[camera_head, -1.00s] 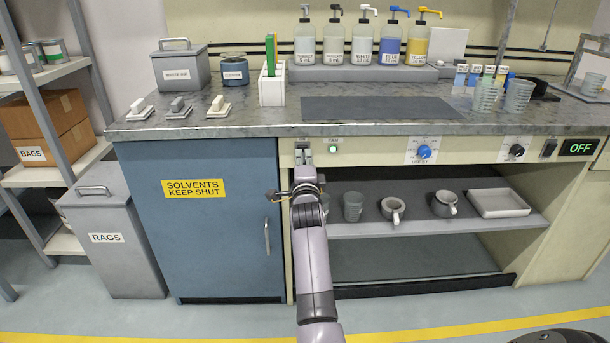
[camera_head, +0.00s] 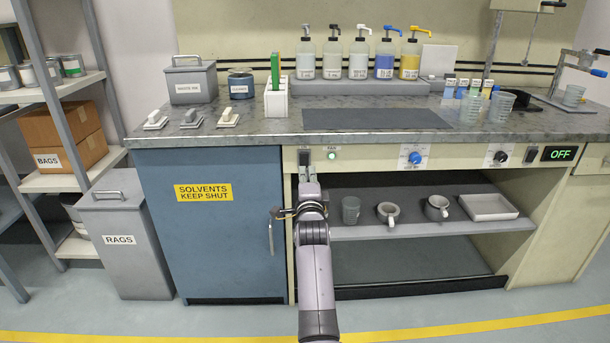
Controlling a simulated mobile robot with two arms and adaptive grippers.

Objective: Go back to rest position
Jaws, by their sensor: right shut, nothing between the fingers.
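My right gripper (camera_head: 304,163) is in the middle of the head view, at the end of my mauve arm that comes up from the bottom edge. It is shut and empty. It appears in front of the bench's front panel, overlapping the area just below the FAN label and beside the lit green lamp (camera_head: 332,155). I cannot tell whether it touches the panel. My left gripper is not in view.
A bench (camera_head: 250,130) holds pump bottles, a grey bin and small cups. Below are a blue solvents cabinet (camera_head: 215,235), shut, and an open shelf (camera_head: 400,228) with cups and a tray. A rags bin (camera_head: 125,260) stands left. The floor in front is clear.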

